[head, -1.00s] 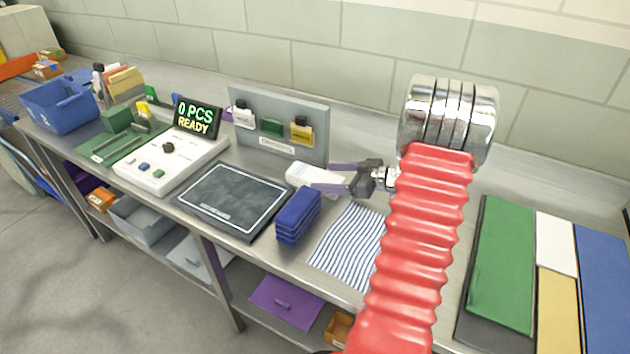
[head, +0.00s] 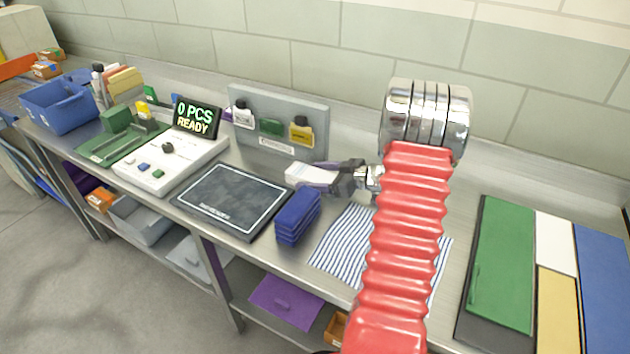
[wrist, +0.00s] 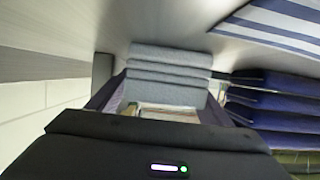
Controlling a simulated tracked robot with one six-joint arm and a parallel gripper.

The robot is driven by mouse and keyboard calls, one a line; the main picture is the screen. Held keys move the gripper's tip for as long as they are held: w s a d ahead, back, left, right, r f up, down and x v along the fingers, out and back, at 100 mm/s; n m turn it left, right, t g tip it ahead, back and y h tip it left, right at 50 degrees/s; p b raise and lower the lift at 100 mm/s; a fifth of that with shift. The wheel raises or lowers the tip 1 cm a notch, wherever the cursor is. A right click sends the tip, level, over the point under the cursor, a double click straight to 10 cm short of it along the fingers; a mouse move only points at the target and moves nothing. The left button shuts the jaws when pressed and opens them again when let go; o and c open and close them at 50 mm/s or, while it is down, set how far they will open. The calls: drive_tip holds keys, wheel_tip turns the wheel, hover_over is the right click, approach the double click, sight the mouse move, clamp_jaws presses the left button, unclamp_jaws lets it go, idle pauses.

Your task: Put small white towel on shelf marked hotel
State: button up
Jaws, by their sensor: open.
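A small folded white towel (head: 305,174) lies on the bench in front of the grey upright board, partly covered by my gripper. In the wrist view it shows as a pale grey folded stack (wrist: 168,62), between and beyond the fingers. My gripper (head: 335,176) is open, its dark fingers at the towel's right end; it also shows in the wrist view (wrist: 165,92). I cannot tell whether the fingers touch the towel. No shelf marked hotel can be made out.
A folded blue stack (head: 298,216) stands in front of the white towel, beside a striped cloth (head: 338,246). A dark scale plate (head: 232,198) lies left. The grey board (head: 280,122) stands behind. Green, white, yellow and blue panels lie right (head: 503,265).

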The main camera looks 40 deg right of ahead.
sight(313, 175)
drive_tip(key=shift+c, duration=0.2)
drive_tip(key=c, duration=1.3)
drive_tip(key=shift+o, duration=0.2)
drive_tip(key=shift+w+a+r, duration=0.1)
drive_tip(key=shift+a+r, duration=0.1)
drive_tip(key=shift+r, duration=0.15)
wheel_tip(313, 175, up, 11)
drive_tip(key=w+a, duration=0.3)
drive_tip(key=a, duration=0.6)
drive_tip(key=w+a, duration=0.3)
drive_tip(key=a, duration=0.6)
drive_tip(key=shift+a, duration=0.3)
drive_tip(key=shift+w+f, duration=0.1)
